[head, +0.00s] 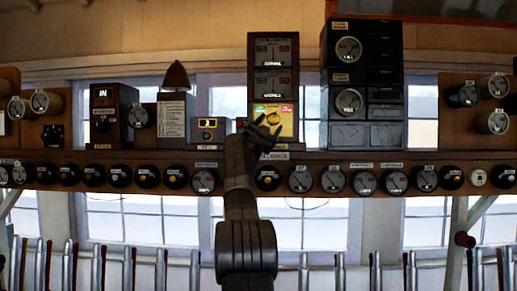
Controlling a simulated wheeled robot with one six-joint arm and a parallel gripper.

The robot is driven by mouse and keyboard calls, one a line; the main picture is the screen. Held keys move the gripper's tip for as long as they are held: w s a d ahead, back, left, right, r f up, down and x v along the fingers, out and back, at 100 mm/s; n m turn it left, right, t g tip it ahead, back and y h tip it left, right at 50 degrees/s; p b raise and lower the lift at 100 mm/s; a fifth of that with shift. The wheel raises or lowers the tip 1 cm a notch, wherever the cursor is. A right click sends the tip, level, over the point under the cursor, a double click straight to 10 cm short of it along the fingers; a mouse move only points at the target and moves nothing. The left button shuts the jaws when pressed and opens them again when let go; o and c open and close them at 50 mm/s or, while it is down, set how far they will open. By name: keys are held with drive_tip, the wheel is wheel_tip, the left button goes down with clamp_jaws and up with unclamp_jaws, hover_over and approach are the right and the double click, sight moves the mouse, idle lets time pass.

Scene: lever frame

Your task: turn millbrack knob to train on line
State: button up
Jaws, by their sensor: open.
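The Millbrack instrument is the lowest panel of a tall dark block in the head view. Its yellow face (287,113) has a green mark at upper left and a red mark at upper right. The label below it is partly covered by my arm. My gripper (268,124) is in front of the lower part of this face, with its fingers spread open and nothing seen between them. The Millbrack knob cannot be made out; my gripper and wrist cover that area. I cannot tell whether the fingers touch anything.
Two similar panels (273,83) sit above. A tall black cabinet (362,85) with dials stands to the right, and a small box (208,129) to the left. The wooden shelf (440,160) carries a row of round dials. Several lever tops (162,268) line the bottom.

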drive_tip(key=b+v, duration=0.4)
drive_tip(key=v, duration=0.6)
drive_tip(key=shift+b, duration=0.35)
drive_tip(key=shift+w, duration=0.1)
